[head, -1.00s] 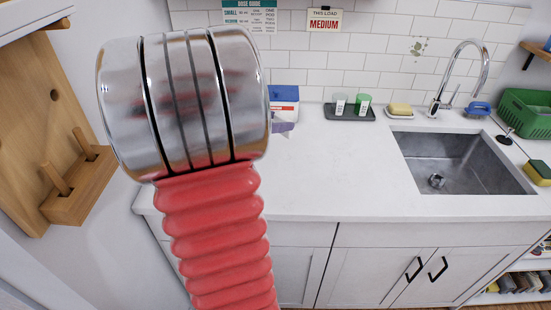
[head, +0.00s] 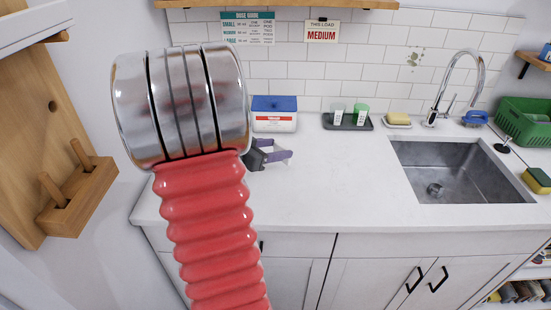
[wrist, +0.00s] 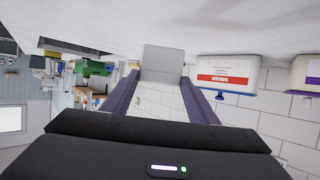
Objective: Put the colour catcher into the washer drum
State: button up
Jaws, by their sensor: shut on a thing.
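My gripper (head: 278,155) shows in the head view just right of my red arm, over the left part of the counter. In the wrist view its two purple fingers (wrist: 160,100) are shut on a flat, pale grey square sheet (wrist: 163,62), which looks like the colour catcher. The sheet sticks out past the fingertips. I cannot make it out in the head view. The washer and its drum are in neither view.
A white tub with a blue lid (head: 274,115) stands behind my gripper against the tiles. A dark tray (head: 347,123) with two small cups, a soap dish (head: 398,122) and the sink (head: 455,172) lie to the right. The counter's front middle is clear.

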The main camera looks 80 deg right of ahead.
jog(key=shift+f, duration=1.85)
jog(key=o, duration=1)
jog(key=shift+f, duration=0.1)
jog(key=v, duration=1.2)
